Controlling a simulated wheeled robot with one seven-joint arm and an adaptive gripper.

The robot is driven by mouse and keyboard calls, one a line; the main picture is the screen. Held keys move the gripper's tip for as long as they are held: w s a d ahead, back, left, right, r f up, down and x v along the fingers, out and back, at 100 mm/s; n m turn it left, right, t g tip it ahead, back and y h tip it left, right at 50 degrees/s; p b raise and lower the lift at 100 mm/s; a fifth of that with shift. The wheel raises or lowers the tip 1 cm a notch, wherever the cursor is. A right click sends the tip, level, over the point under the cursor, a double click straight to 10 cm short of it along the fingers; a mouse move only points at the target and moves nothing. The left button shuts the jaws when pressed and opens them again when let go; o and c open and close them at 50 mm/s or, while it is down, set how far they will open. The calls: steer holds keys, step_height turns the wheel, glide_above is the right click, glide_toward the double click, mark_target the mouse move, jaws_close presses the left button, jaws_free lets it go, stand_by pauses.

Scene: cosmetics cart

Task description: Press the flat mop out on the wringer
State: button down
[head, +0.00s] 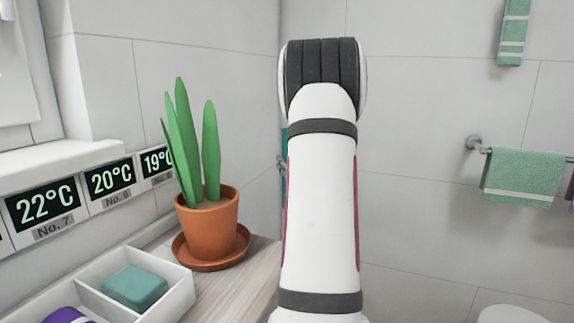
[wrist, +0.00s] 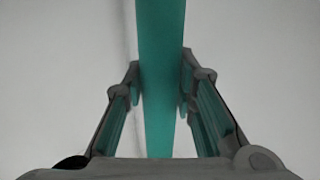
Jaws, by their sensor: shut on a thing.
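In the wrist view my gripper (wrist: 160,84) is shut on a long, flat teal bar (wrist: 161,35). The bar runs from the top edge down between the two fingers to the palm. It may be part of the flat mop, but its ends are out of sight, so I cannot tell. In the head view my own white arm fills the middle and my gripper is not visible. I see no mop head and no wringer in either view.
A potted plant (head: 208,225) on a saucer stands on a wooden top at left. In front is a white divided tray (head: 172,277) holding a teal soap-like block (head: 135,287). Temperature displays (head: 112,181) line the left wall. A green towel (head: 523,176) hangs at right.

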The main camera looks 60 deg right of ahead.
step_height(320, 180, up, 10)
steer(key=p, duration=0.7)
steer(key=shift+r, duration=0.1)
stand_by(1.0)
